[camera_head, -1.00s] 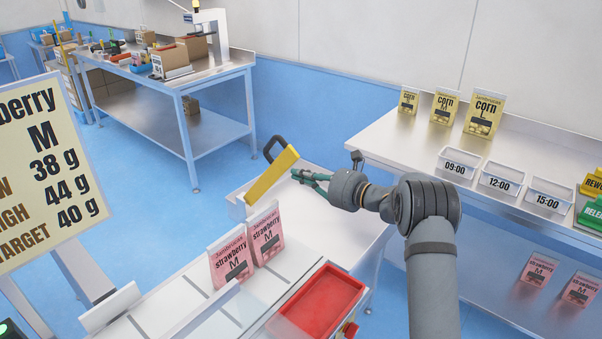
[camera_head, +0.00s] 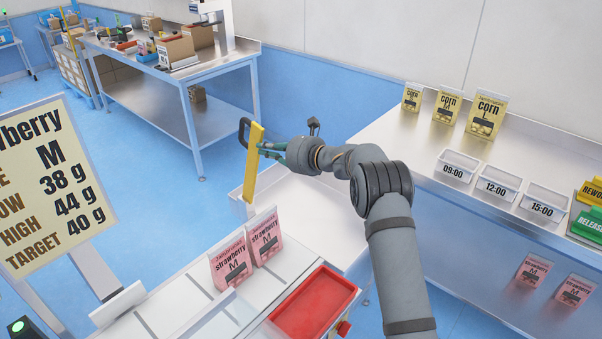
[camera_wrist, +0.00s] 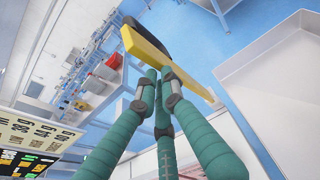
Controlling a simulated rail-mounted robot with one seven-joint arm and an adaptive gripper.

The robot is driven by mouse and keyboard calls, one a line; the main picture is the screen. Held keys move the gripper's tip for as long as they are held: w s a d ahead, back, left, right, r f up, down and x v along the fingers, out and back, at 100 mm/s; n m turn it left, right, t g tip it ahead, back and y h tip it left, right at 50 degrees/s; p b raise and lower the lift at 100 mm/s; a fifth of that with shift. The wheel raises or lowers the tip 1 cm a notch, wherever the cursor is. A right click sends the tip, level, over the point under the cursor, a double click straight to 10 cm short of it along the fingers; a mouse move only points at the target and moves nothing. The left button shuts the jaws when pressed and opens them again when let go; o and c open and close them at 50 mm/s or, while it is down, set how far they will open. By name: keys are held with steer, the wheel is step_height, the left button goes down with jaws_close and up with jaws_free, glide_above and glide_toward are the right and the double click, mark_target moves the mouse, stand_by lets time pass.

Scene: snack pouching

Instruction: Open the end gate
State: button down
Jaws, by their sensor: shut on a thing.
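The end gate (camera_head: 253,168) is a yellow bar with a black handle (camera_head: 242,130), standing steeply at the far end of the conveyor by a white tray. My gripper (camera_head: 264,150) is at the gate's right side, its green fingers shut on it. In the wrist view the fingertips (camera_wrist: 162,76) come together at the yellow gate (camera_wrist: 147,48), and the black handle (camera_wrist: 129,20) shows beyond. The exact contact is partly hidden by the fingers.
Two pink strawberry pouches (camera_head: 231,261) stand on the conveyor, near a red bin (camera_head: 314,303). A metal table (camera_head: 400,135) at right holds corn pouches and labelled trays. The white tray (camera_head: 300,212) beside the gate is empty.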

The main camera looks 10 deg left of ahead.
steer(key=shift+w+d+r+t, duration=0.3)
steer(key=shift+w+d, duration=0.35)
steer(key=shift+w, duration=0.05)
steer(key=s+a+b+v, duration=0.1)
steer(key=b+v, duration=0.6)
steer(key=v, duration=0.5)
steer(key=shift+s+d+r, duration=0.15)
steer(key=shift+s+r, duration=0.1)
steer(key=shift+r, duration=0.1)
